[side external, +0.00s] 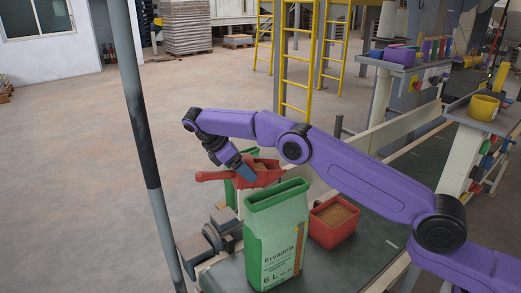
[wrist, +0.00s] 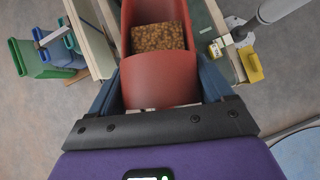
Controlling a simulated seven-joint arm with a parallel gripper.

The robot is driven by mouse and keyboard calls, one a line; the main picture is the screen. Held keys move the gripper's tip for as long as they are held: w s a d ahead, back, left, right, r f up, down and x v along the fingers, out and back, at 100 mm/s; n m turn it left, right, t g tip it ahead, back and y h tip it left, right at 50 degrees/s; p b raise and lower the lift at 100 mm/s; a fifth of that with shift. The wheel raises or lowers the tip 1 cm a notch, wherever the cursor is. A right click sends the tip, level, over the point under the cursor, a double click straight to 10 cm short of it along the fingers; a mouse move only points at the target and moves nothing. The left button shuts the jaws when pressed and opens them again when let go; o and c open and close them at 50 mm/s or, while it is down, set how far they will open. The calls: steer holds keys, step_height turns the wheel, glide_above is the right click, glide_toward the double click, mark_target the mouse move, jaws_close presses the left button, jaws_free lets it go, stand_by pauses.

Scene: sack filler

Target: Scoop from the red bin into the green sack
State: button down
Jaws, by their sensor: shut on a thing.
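My gripper (side external: 243,172) is shut on a red scoop (side external: 264,176) and holds it in the air, just above and behind the open mouth of the green sack. The scoop holds brown granules, and its handle points left. In the wrist view the scoop (wrist: 160,88) sits between my blue fingers, with granules (wrist: 158,37) in its far part. The green sack (side external: 276,240) stands upright on the dark belt with its top open; its inside is mostly hidden. The red bin (side external: 331,235), with brown granules in it, stands right of the sack.
A grey pole (side external: 146,150) stands in front at left. A grey metal fixture (side external: 213,238) is left of the sack. A yellow cup (side external: 483,107) stands on a stand at right. Green and blue containers (wrist: 27,57) show at left in the wrist view.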

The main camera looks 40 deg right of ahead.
steer(key=shift+s+a+f, duration=0.15)
steer(key=shift+s+a, duration=0.05)
steer(key=shift+a, duration=0.45)
steer(key=shift+s+d+r+t+y, duration=0.15)
steer(key=shift+d+r+t+y, duration=0.2)
steer(key=shift+r+y, duration=0.55)
steer(key=shift+s+d+r+t+y, duration=0.15)
steer(key=shift+d+r+y, duration=0.25)
steer(key=shift+r+y, duration=0.5)
steer(key=shift+s+d+r+t+y, duration=0.3)
steer(key=shift+s+d+t+y, duration=0.25)
steer(key=shift+d+y, duration=1.3)
steer(key=shift+s+d+r+t+y, duration=0.35)
steer(key=shift+s+d+t+y, duration=0.25)
steer(key=shift+d+y, duration=1.25)
steer(key=shift+s+d+r+t+y, duration=0.35)
steer(key=shift+d+t+y, duration=0.3)
steer(key=shift+d+y, duration=1.2)
steer(key=shift+a+y, duration=0.3)
steer(key=shift+y, duration=0.15)
